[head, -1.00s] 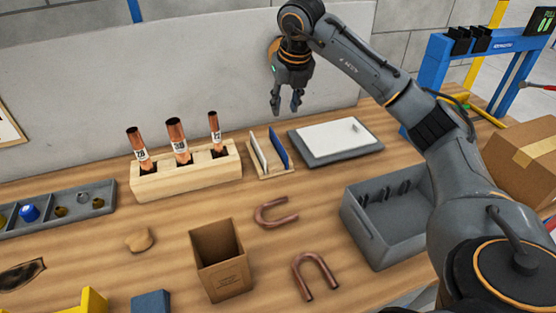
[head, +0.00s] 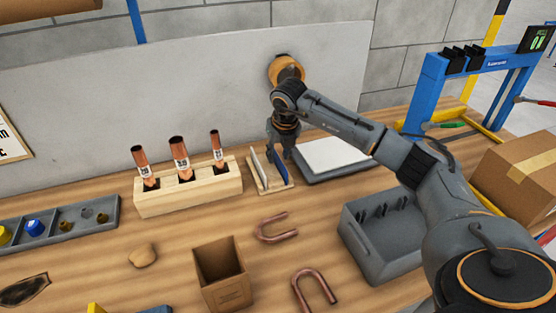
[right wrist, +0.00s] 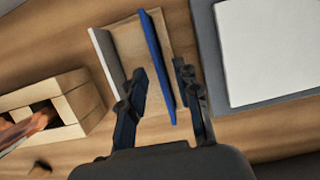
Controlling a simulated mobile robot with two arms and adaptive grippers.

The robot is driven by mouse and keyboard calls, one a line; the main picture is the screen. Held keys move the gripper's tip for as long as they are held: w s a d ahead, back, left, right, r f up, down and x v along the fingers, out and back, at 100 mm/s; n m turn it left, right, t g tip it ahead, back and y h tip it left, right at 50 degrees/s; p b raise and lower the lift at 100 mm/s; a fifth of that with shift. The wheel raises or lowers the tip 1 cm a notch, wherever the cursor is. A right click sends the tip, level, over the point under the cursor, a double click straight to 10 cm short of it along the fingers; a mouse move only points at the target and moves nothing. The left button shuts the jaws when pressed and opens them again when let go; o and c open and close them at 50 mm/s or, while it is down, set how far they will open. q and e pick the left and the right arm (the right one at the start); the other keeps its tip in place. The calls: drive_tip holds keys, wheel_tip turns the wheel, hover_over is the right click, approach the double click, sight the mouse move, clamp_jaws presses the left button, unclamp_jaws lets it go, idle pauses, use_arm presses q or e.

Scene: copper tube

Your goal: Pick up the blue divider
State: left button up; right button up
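The blue divider (head: 277,170) stands upright in a small wooden base (head: 262,188), beside a white divider (head: 258,169). In the right wrist view the blue divider (right wrist: 158,62) runs between the two fingers of my right gripper (right wrist: 158,88), with the white divider (right wrist: 106,58) outside them to the left. My right gripper (head: 283,147) is open and down at the blue divider, with a gap on each side of it in the wrist view. Whether a finger touches it I cannot tell. My left gripper is not in view.
A wooden block with copper tubes (head: 215,185) stands left of the base. A grey tray with a white pad (head: 312,174) lies close on the right. A grey bin (head: 385,250), copper U-bends (head: 275,238) and a cardboard box (head: 222,292) are nearer.

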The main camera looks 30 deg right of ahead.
drive_tip(key=shift+w+f, duration=0.1)
drive_tip(key=shift+f, duration=0.2)
clamp_jaws()
drive_tip(key=shift+r, duration=0.15)
